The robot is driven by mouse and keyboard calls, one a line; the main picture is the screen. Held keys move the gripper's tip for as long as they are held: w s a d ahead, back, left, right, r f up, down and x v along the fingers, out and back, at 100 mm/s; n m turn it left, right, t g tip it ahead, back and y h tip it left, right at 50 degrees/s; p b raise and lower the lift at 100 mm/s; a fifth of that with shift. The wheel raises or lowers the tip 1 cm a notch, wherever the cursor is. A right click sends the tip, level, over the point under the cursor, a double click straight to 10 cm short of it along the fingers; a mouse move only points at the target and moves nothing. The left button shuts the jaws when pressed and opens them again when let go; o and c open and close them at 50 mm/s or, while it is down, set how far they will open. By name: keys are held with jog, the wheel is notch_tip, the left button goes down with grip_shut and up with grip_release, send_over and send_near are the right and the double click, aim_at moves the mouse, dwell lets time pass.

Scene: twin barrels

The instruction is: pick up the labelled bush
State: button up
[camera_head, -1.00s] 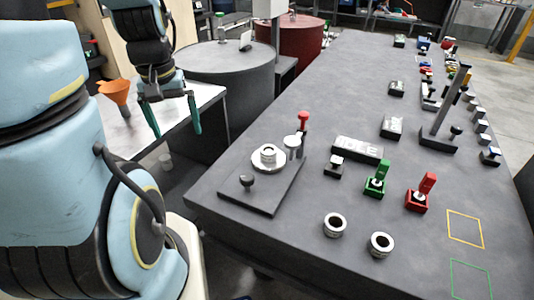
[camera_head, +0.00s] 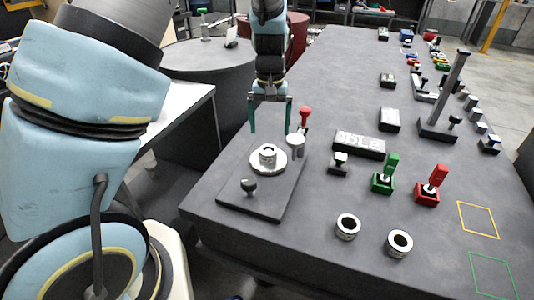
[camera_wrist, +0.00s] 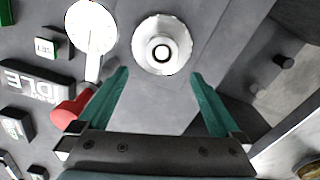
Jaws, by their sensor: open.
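Two short metal bushes stand apart on the dark table near its front edge, the left bush (camera_head: 347,226) and the right bush (camera_head: 398,243). A third ring-shaped metal piece (camera_head: 267,155) sits on a round flange on a dark base plate (camera_head: 262,203). It also shows in the wrist view (camera_wrist: 162,49). I cannot read a label on any of them. My gripper (camera_head: 270,128) is open and empty, pointing down above the plate's back part. In the wrist view its green fingers (camera_wrist: 160,76) are spread, with the flange just beyond the tips.
A red-handled toggle clamp (camera_head: 304,118) stands close to my gripper's right. An IDLE sign block (camera_head: 359,145), a green-handled block (camera_head: 385,175) and a red-handled block (camera_head: 431,187) lie further right. A tall post (camera_head: 445,95) stands behind them. Yellow and green outlined squares are empty.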

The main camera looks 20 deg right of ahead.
aim_at(268, 150)
notch_tip(268, 150, down, 2)
jog(key=shift+f, duration=0.1)
jog(key=f, duration=0.1)
jog(key=f+p, duration=0.1)
jog(key=f, duration=0.2)
jog(key=shift+s+a+f+p, duration=0.3)
jog(key=shift+p, duration=0.05)
jog(key=shift+f, duration=0.55)
grip_shut()
